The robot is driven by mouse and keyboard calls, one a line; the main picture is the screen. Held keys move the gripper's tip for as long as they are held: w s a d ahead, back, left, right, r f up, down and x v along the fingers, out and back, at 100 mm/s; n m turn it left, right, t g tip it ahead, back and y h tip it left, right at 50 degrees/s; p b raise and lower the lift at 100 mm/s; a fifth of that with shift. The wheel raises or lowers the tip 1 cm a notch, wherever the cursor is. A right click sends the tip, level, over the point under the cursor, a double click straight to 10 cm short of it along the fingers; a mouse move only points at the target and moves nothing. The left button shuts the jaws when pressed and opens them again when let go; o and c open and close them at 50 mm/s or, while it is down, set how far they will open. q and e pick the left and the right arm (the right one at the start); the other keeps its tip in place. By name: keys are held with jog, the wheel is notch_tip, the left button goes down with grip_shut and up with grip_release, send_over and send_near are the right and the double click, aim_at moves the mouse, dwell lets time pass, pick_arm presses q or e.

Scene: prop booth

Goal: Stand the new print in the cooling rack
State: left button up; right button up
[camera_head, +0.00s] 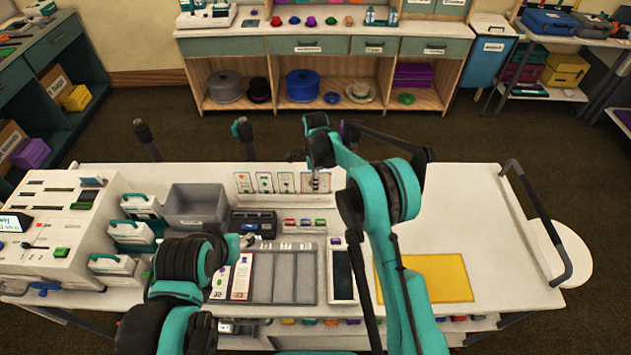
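The cooling rack (285,201) is a pale low stand at the back middle of the white worktable. Several small white picture prints (264,183) stand upright in it. A print with a pinkish-brown face (325,187) is at the rack's right end, partly hidden by my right gripper. My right gripper (316,184) comes down over this print from above, and its fingers look closed on the upper part. I cannot tell whether the print's lower edge rests in a slot. My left gripper (249,241) is low over the table near the dark printer-like device, its fingers mostly hidden.
A grey bin (196,207) and a dark device (253,222) stand left of the rack. A sectioned grey tray (287,287) lies in front. A white machine (60,235) fills the left end. A yellow mat (440,278) lies at right, with clear table beyond it.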

notch_tip(320, 180, up, 12)
dwell(0.7)
dwell(0.5)
